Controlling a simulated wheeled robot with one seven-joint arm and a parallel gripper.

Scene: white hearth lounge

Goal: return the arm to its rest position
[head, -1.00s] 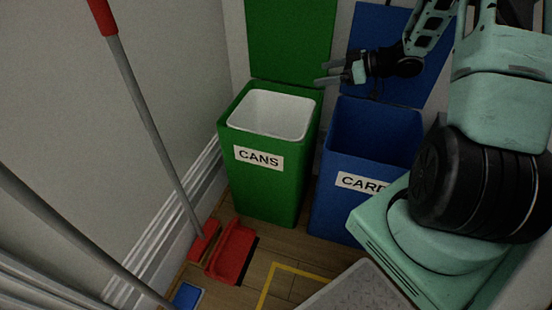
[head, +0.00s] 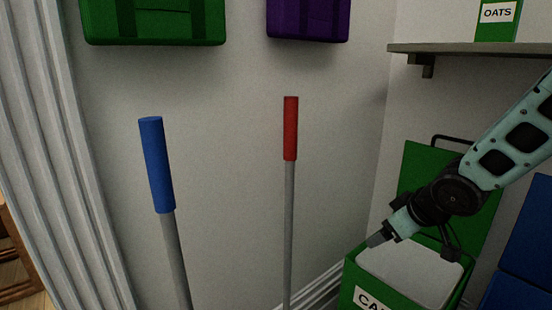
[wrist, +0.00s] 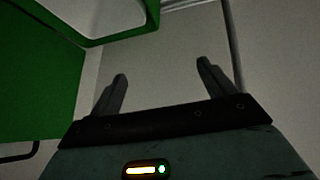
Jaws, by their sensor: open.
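My gripper (head: 374,240) hangs at the end of my arm at the right of the head view, over or in front of the green bin marked as cans (head: 357,296). In the wrist view my gripper (wrist: 162,88) shows two dark fingers spread apart with nothing between them. The green bin's raised lid (wrist: 35,80) and part of its rim fill the left of the wrist view. The gap between gripper and bin is hard to judge.
A blue-handled pole (head: 157,165) and a red-handled pole (head: 290,130) stand by the wall. Green (head: 155,20) and purple (head: 310,18) bags hang above. A shelf (head: 470,48) holds a green oats box (head: 497,15). A blue bin lid (head: 528,240) is at the right edge.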

